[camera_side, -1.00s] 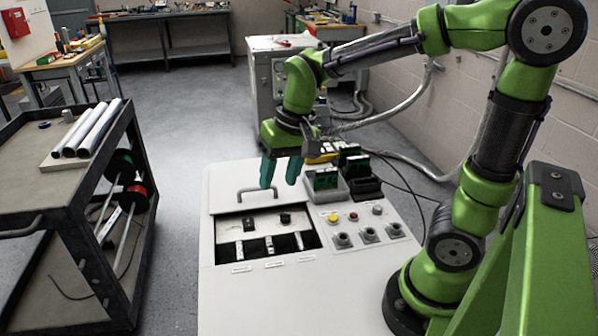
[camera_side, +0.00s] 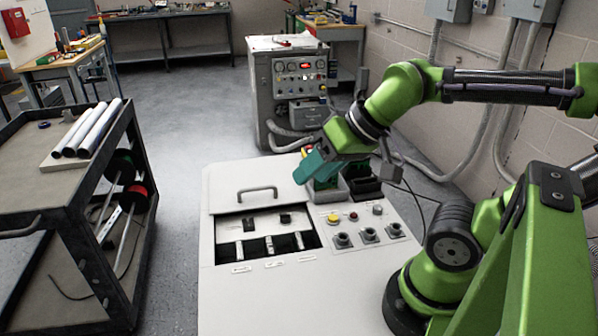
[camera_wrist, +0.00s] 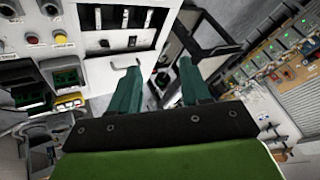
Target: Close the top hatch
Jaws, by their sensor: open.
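The top hatch (camera_side: 225,196) is a flat white panel with a grey bar handle (camera_side: 257,192) on the white console. It lies behind the dark rectangular opening (camera_side: 268,232), which is uncovered and shows several metal contacts and black parts inside. My gripper (camera_side: 308,172), with teal fingers, is in the air to the right of the handle and apart from it. It is tilted and points down to the left. In the wrist view the two fingers (camera_wrist: 160,85) are spread with nothing between them, and the handle (camera_wrist: 122,62) shows near the left finger.
Buttons and knobs (camera_side: 357,226) sit on the console right of the opening. Dark bins with green boards (camera_side: 327,190) stand behind them, close under my gripper. A cart with rolls (camera_side: 70,190) stands at the left. A grey power cabinet (camera_side: 290,85) stands behind.

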